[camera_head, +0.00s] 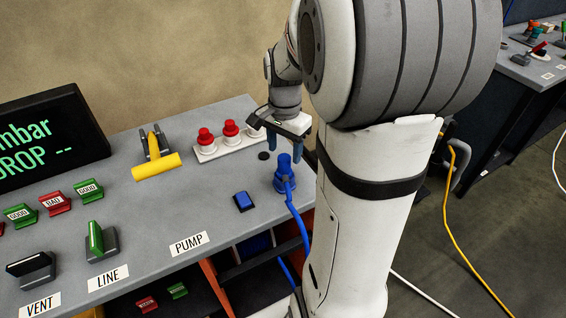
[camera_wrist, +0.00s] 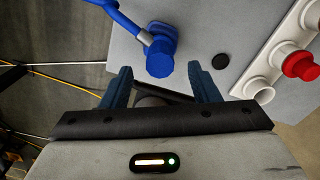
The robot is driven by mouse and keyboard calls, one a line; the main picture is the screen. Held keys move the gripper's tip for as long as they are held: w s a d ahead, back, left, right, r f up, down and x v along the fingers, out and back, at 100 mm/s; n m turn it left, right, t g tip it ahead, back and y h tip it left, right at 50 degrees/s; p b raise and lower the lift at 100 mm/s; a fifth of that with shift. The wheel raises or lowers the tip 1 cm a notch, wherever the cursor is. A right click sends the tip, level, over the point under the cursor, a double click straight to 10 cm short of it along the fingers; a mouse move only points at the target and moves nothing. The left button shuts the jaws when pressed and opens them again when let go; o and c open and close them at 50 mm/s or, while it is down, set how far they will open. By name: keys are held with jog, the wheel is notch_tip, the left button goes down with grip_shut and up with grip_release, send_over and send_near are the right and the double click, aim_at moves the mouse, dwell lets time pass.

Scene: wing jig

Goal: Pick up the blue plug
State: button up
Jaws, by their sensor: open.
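The blue plug (camera_head: 285,175) stands upright on the grey bench top near its right edge, with a blue cable running down over the front edge. In the wrist view the blue plug (camera_wrist: 160,58) lies ahead of the fingertips, slightly left of the middle between them. My gripper (camera_head: 285,150) is above and behind the plug in the head view, pointing down. In the wrist view my gripper (camera_wrist: 160,78) is open, with its two blue fingers apart and nothing between them. The plug appears clear of both fingers.
A white strip with red knobs (camera_head: 231,129) is left of my gripper. A black round spot (camera_head: 263,155) is beside the plug. A yellow cable (camera_head: 449,210) hangs at right.

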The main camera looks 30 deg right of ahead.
aim_at(284, 157)
notch_tip(284, 157, down, 5)
jog(key=shift+f+p, duration=0.15)
jog(key=shift+p, duration=0.15)
jog(key=shift+c, duration=0.2)
jog(key=c, duration=1)
notch_tip(284, 157, up, 9)
jog(key=shift+r, duration=0.15)
jog(key=shift+r+p, duration=1.05)
jog(key=shift+r, duration=0.9)
